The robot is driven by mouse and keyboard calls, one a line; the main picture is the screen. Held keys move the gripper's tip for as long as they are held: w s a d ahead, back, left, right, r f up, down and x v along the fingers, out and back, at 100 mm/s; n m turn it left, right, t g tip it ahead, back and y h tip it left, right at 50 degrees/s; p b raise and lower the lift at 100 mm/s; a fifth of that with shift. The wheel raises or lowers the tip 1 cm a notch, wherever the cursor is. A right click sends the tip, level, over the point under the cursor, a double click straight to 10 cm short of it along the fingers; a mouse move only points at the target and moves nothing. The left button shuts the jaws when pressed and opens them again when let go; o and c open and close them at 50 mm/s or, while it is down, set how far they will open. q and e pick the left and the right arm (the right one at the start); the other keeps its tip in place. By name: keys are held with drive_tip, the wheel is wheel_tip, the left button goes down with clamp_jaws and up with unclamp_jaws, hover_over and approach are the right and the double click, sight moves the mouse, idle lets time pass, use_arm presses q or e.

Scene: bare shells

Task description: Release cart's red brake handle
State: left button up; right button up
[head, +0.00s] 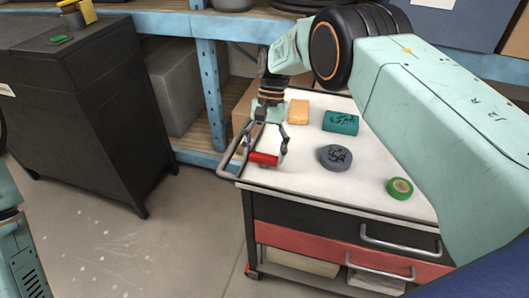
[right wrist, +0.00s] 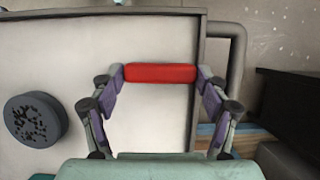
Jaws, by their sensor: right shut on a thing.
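The cart (head: 310,182) has a white top with drawers below. The red brake handle (head: 264,159) is a short red bar at the cart's left end, close to the grey push bar (head: 232,162). It also shows in the right wrist view (right wrist: 160,73), lying crosswise between my fingertips. My right gripper (head: 266,155) reaches down from above and is shut on the red handle, one finger at each end. The handle's mount is hard to make out. My left gripper is out of view.
A black cabinet (head: 90,115) stands left. Blue shelving (head: 211,90) is behind. The floor left of the cart is clear.

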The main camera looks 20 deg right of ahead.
drive_tip(key=shift+s, duration=0.15)
idle(0.3)
drive_tip(key=o, duration=1.1)
drive_tip(key=shift+o, duration=0.2)
drive_tip(key=shift+r, duration=0.1)
drive_tip(key=v, duration=1.1)
drive_tip(key=shift+w+r, duration=0.25)
drive_tip(key=shift+r, duration=0.05)
drive_tip(key=shift+d, duration=0.15)
